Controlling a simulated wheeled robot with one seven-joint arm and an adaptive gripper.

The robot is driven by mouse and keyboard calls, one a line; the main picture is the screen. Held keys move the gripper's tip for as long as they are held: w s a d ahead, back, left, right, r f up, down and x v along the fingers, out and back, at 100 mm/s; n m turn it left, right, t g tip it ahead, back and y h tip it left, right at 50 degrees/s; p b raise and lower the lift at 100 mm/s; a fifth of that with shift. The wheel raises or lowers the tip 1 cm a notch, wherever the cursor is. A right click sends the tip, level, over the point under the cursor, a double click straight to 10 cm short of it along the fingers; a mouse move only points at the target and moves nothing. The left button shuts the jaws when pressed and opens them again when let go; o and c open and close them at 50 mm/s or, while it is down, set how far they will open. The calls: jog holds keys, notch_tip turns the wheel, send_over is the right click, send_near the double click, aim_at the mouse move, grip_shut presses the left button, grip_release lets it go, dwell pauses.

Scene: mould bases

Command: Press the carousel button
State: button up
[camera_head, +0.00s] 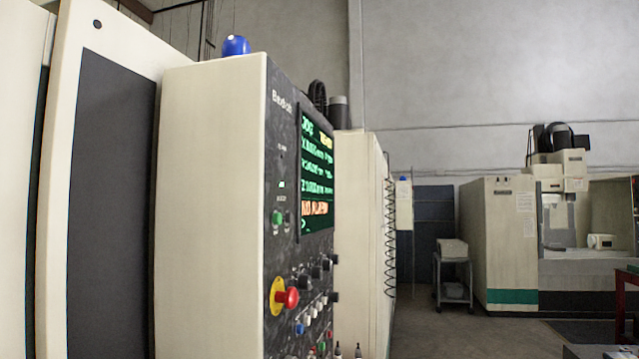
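A machine control panel (283,240) stands upright at the centre left, seen at a steep angle on the side of a cream cabinet. It bears a red mushroom knob (292,297) on a yellow ring, several dark knobs, and a green button (277,217). Lower down is a cluster of small buttons, including a blue one (299,328), white ones and a red one near the bottom edge. Their labels are too small to read, so I cannot tell which is the carousel button.
A lit screen (316,175) with green and orange text is above the knobs. Two small tips (347,350) of unclear origin show at the bottom edge. A cart (452,275) and another machine (499,240) stand farther back right. Open floor (450,330) lies between.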

grip_shut()
dwell(1.2)
